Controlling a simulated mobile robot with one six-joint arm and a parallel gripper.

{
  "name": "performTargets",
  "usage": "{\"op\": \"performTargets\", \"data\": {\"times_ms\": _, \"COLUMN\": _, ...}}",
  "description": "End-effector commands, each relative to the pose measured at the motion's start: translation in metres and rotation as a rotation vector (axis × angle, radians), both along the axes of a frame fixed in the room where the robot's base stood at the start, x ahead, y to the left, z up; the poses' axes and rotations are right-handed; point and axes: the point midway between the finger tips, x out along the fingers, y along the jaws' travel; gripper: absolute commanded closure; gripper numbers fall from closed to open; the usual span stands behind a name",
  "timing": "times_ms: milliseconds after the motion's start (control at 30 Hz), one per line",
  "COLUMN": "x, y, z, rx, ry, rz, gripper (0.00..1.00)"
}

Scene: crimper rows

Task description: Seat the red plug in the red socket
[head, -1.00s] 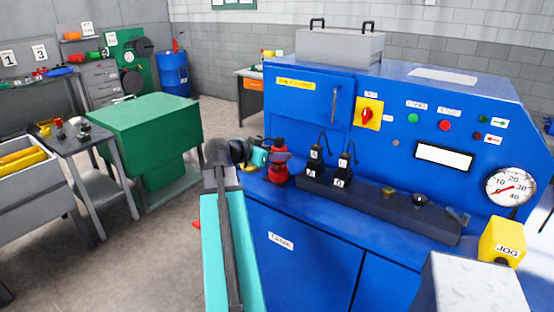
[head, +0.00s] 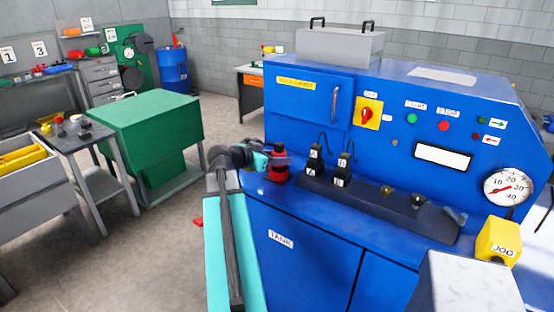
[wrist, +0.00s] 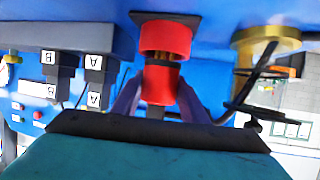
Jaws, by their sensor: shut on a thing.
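My gripper (wrist: 160,92) is shut on the red plug (wrist: 159,84), with one finger on each side of it. The red socket (wrist: 165,38) stands on a dark square base on the blue machine. In the wrist view the plug lines up closely with the socket. Brass-coloured metal shows in the narrow space between their red bodies. In the head view my gripper (head: 270,158) is at the left end of the machine's ledge, with the red socket (head: 278,175) just below it. The plug is partly hidden there by the gripper.
Black plugs with letter labels (head: 315,160) stand on a dark strip (head: 375,203) right of the socket. A brass fitting with a dark wheel (wrist: 262,45) is close beside the socket in the wrist view. A green cabinet (head: 150,120) stands left across open floor.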

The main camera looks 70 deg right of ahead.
Motion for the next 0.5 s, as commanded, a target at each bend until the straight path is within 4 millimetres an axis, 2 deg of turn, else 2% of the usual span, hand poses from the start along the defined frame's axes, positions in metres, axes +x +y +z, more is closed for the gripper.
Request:
{"op": "performTargets", "data": {"times_ms": 433, "x": 0.0008, "y": -0.0016, "z": -0.0079, "rx": -0.005, "ry": 0.000, "rz": 0.003, "gripper": 0.91}}
{"op": "performTargets", "data": {"times_ms": 467, "x": 0.0008, "y": -0.0014, "z": -0.0085, "rx": -0.004, "ry": -0.001, "rz": 0.003, "gripper": 0.55}}
{"op": "performTargets", "data": {"times_ms": 500, "x": 0.0008, "y": -0.0014, "z": -0.0085, "rx": -0.004, "ry": -0.001, "rz": 0.003, "gripper": 0.49}}
